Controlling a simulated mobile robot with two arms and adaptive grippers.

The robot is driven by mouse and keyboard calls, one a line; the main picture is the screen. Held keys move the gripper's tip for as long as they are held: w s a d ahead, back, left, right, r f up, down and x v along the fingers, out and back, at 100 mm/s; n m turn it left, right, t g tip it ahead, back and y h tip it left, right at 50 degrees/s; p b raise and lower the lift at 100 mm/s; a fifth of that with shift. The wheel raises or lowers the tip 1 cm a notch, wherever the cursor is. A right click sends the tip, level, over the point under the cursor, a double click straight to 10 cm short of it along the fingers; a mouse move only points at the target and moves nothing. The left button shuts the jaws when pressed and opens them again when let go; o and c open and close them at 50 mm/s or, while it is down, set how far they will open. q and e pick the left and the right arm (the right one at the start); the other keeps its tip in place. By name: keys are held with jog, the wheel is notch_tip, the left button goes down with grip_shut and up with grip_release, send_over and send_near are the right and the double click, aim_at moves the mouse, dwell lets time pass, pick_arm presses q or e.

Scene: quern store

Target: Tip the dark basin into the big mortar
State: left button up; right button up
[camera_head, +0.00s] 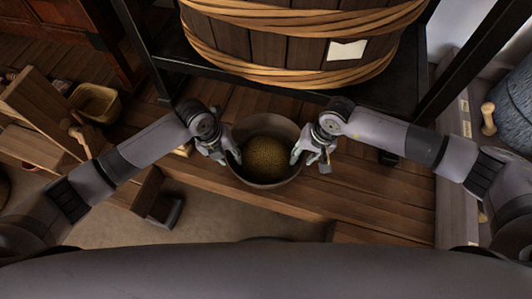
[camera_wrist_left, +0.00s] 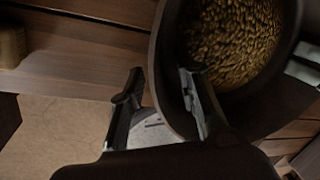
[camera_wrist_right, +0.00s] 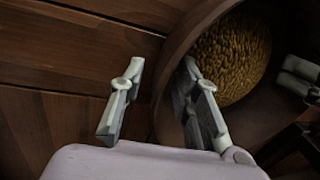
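The dark basin (camera_head: 264,122) sits on a wooden plank surface in the middle of the head view, with golden-brown grain (camera_head: 267,158) in it. My left gripper (camera_head: 226,157) is at its left rim; in the left wrist view one finger is outside the wall and one inside, with gaps. My right gripper (camera_head: 307,158) is at the right rim; the right wrist view shows its fingers (camera_wrist_right: 163,75) likewise straddling the wall, apart. Both look open. I cannot make out the big mortar for certain in any view.
A large wooden tub (camera_head: 290,55) with rope-like bands stands behind the basin, in a dark frame. A yellowish basket (camera_head: 97,102) and wooden boards (camera_head: 45,110) are at left. A grey stone cylinder (camera_head: 512,108) with a wooden peg is at right. Bare planks (camera_head: 370,200) lie right of the basin.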

pick_arm(q)
jog(key=shift+c, duration=0.6)
pick_arm(e)
jog(key=shift+c, duration=0.6)
pick_arm(q)
grip_shut()
pick_arm(e)
grip_shut()
pick_arm(q)
jog(key=shift+w, duration=0.1)
